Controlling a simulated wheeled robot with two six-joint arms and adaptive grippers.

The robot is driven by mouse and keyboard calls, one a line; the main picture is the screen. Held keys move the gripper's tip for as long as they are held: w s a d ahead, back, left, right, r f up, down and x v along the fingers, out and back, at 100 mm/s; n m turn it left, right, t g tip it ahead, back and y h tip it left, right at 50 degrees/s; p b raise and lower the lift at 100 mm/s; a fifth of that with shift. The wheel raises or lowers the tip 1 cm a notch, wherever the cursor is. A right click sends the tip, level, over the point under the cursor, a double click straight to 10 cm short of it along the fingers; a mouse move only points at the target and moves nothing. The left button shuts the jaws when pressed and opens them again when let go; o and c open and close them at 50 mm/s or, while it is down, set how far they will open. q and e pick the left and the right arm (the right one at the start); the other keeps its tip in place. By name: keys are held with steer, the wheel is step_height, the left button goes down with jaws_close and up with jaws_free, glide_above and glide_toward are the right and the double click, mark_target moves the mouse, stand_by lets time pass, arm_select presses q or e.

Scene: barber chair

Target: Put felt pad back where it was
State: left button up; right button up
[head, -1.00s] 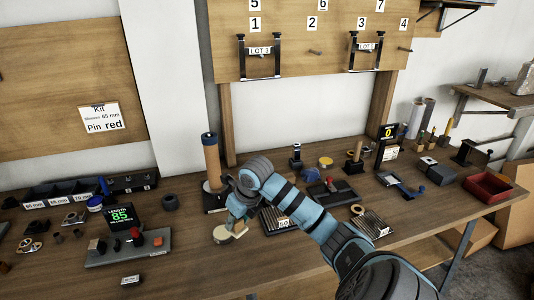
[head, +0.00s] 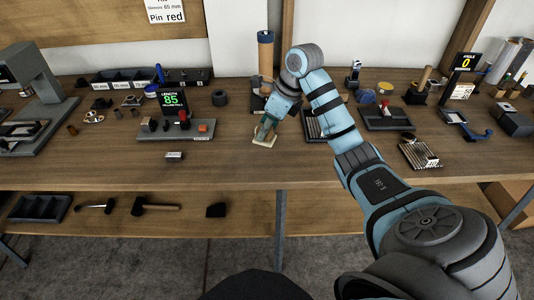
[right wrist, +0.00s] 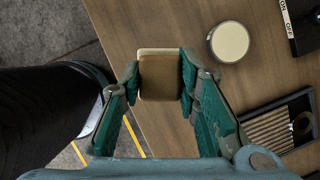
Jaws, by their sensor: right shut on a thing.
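My right gripper (head: 266,128) is shut on a small tan-brown block with a pale underside, which I take to be the felt pad (right wrist: 160,77). In the right wrist view the two green fingers press its left and right sides. In the head view only a pale corner of the pad (head: 264,141) shows below the fingertips, over the front part of the bench. I cannot tell whether it touches the top. A round cream-topped disc (right wrist: 229,42) stands apart to the right of the pad in the wrist view. My left gripper is not in view.
The wooden bench (head: 225,165) has bare room along its front edge. A ridged dark tray (head: 315,124) is right of the gripper, and a cylinder on a stand (head: 265,55) is behind it. A length display (head: 173,101) and a small block (head: 174,156) are to the left.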

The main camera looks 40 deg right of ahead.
step_height(320, 180, down, 8)
steer(key=shift+f+b, duration=0.15)
steer(key=shift+b, duration=0.25)
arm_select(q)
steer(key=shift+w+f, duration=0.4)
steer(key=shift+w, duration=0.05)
arm_select(e)
steer(key=shift+w+d+f, duration=0.1)
steer(key=shift+w+f, duration=0.05)
steer(key=shift+f, duration=0.15)
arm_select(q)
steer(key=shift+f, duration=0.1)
arm_select(e)
steer(key=shift+f, duration=0.1)
steer(key=o, duration=1.1)
steer(key=shift+r, duration=0.2)
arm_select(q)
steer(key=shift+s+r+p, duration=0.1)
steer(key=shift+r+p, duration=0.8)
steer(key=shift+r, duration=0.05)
arm_select(e)
steer(key=v, duration=1.2)
